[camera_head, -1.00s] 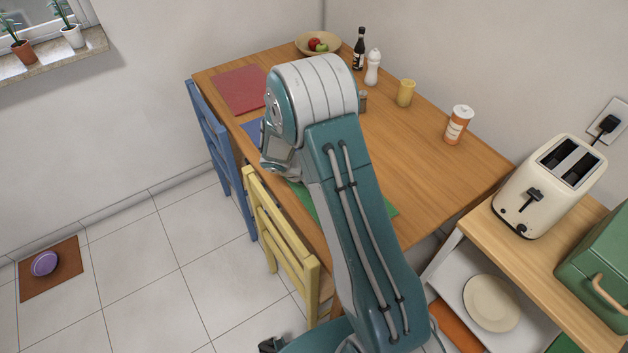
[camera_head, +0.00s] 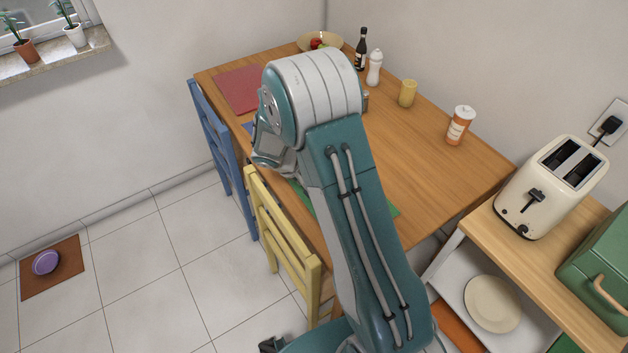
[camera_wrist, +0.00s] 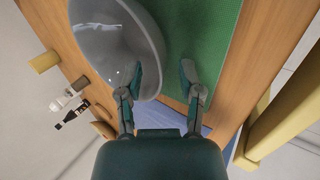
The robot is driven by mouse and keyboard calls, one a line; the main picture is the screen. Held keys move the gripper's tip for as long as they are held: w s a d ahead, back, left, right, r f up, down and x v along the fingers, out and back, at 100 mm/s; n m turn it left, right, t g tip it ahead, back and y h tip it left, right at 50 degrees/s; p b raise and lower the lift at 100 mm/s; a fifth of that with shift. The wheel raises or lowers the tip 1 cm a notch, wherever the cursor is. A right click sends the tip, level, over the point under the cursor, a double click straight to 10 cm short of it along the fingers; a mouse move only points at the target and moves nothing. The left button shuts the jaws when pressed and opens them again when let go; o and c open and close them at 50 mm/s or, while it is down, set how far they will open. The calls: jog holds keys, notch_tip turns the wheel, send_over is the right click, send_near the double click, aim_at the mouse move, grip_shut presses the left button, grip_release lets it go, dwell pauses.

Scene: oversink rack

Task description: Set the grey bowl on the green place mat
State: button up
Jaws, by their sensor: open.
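The grey bowl (camera_wrist: 105,45) shows in the wrist view at upper left, overlapping the left side of the green place mat (camera_wrist: 205,45). Part of the bowl shows against bare wood beyond the mat's edge; I cannot tell how much of its base rests on the mat. My gripper (camera_wrist: 163,78) is open, with the bowl's near right rim between its fingertips. The left finger overlaps the bowl and the right finger is over the mat. In the head view my arm hides the bowl and most of the green mat (camera_head: 305,198).
The wooden table (camera_head: 420,170) also holds a red mat (camera_head: 238,88), a blue mat (camera_wrist: 190,122), a yellow cup (camera_head: 407,93), a shaker (camera_head: 374,68), a dark bottle (camera_head: 361,48) and an orange-white canister (camera_head: 460,125). A yellow chair (camera_head: 285,240) and a blue chair (camera_head: 215,140) stand along the left edge.

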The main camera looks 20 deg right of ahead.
jog(key=s+a+r+m+y, duration=0.1)
jog(key=s+a+r, duration=0.1)
jog(key=r, duration=0.6)
jog(key=s+a+r, duration=0.2)
jog(key=s+r, duration=0.1)
jog(key=r, duration=0.4)
jog(key=s+a+r+t+y, duration=0.1)
jog(key=s+r+t+y, duration=0.1)
jog(key=s+r, duration=0.5)
jog(key=s+a+r+m+t+y, duration=0.1)
jog(key=s+r, duration=0.5)
jog(key=s, duration=0.8)
jog(key=t+y, duration=0.1)
jog(key=y, duration=0.1)
jog(key=shift+a+r+t+y, duration=0.3)
jog(key=shift+r, duration=0.1)
jog(key=shift+s, duration=0.1)
jog(key=shift+a, duration=0.15)
